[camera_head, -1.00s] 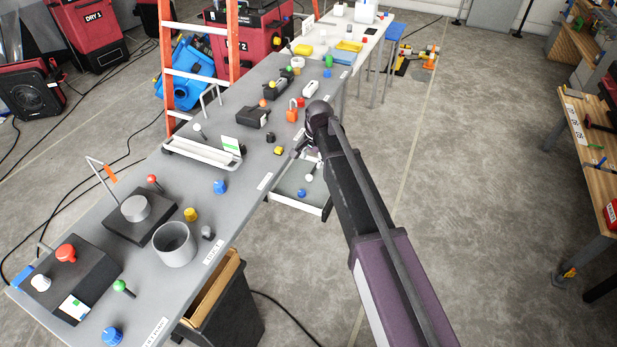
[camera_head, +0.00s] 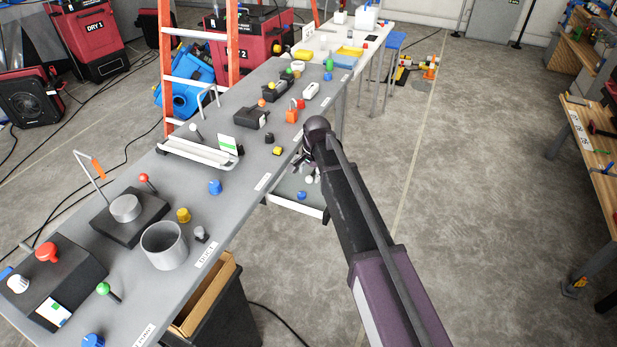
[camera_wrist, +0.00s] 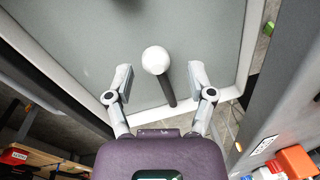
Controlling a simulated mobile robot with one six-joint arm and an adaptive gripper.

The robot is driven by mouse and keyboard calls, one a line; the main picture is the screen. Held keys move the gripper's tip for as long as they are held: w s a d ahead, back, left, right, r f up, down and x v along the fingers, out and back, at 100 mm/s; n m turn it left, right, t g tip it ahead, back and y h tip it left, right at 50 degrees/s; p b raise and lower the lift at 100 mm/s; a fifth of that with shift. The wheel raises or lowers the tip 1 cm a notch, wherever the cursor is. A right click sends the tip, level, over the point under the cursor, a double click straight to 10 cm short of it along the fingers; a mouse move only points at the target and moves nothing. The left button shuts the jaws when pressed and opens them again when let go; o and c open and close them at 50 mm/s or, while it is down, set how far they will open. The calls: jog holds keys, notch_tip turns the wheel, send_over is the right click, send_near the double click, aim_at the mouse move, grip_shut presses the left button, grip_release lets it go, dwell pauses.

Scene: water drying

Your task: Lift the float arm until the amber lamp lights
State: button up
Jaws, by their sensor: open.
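A white ball on a dark rod (camera_wrist: 155,60), which looks like the float arm, is over the grey floor of a shallow tray. In the head view the white ball (camera_head: 309,179) shows small beside my gripper (camera_head: 302,160). In the wrist view my gripper (camera_wrist: 161,78) is open, with one finger on each side of the rod and gaps on both sides. The ball sits just beyond the fingertips. A small yellow piece (camera_head: 278,151) lies on the bench near the tray; I cannot tell whether it is the amber lamp, or whether any lamp is lit.
An orange block (camera_wrist: 297,161) is near the wrist view's lower right. Open floor (camera_head: 480,190) lies right of my arm.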

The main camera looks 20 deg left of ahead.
dwell(0.3)
grip_shut()
dwell(1.2)
grip_release()
